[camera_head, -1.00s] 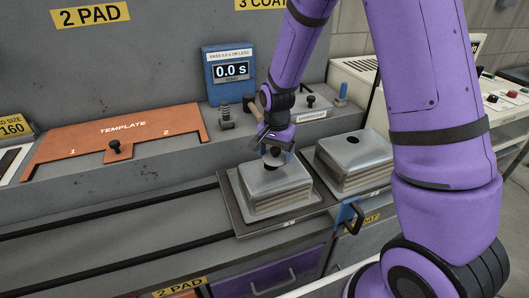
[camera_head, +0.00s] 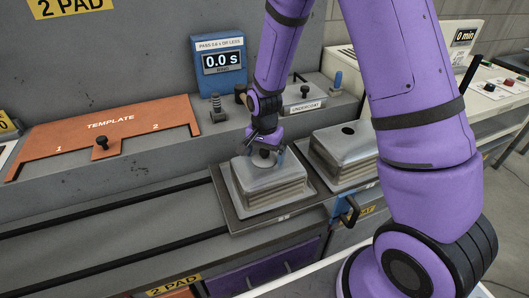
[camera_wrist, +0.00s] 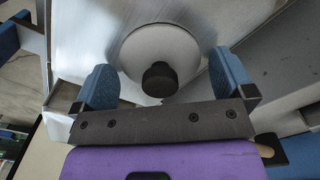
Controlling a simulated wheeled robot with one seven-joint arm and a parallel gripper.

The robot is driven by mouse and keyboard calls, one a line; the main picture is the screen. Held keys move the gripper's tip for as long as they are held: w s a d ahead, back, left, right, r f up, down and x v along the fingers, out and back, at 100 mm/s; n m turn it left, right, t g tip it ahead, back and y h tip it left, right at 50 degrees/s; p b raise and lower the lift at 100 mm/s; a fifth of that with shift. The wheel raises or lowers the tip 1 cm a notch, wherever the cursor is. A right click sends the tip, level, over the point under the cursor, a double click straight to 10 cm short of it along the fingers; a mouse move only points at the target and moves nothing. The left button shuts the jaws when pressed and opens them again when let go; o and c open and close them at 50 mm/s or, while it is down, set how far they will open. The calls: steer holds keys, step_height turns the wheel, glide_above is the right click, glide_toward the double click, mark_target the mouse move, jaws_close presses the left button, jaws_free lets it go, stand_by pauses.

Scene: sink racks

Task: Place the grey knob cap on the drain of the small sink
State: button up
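The grey knob cap (camera_wrist: 159,58) is a round pale disc with a black knob. In the wrist view it lies on a metal surface between my blue fingertips, with small gaps to either side. In the head view its dark knob (camera_head: 265,153) shows on top of the left stepped metal sink (camera_head: 268,187). The cap covers that spot, so I cannot see a drain under it. My gripper (camera_head: 264,151) is open just above the left sink, its fingers on either side of the cap; it also shows in the wrist view (camera_wrist: 164,82).
A second stepped metal sink (camera_head: 345,155) to the right has an open dark hole on top. Behind stand a blue timer (camera_head: 220,62) reading 0.0 s and an undercoat box (camera_head: 303,97). An orange template plate (camera_head: 105,137) lies left. The rail bench front left is clear.

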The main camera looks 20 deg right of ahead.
step_height(320, 180, up, 13)
steer(key=s+d+r+n+t, duration=0.35)
steer(key=s+r, duration=0.65)
steer(key=r, duration=0.4)
steer(key=s+d+r+n+t, duration=0.1)
steer(key=s+r+n, duration=0.1)
steer(key=s, duration=0.5)
steer(key=s+d+r+n, duration=0.2)
steer(key=s+r+n, duration=0.1)
steer(key=s, duration=0.5)
steer(key=shift+d+r+t, duration=0.2)
steer(key=shift+r+t, duration=0.15)
steer(key=shift+r, duration=0.35)
steer(key=shift+n, duration=0.25)
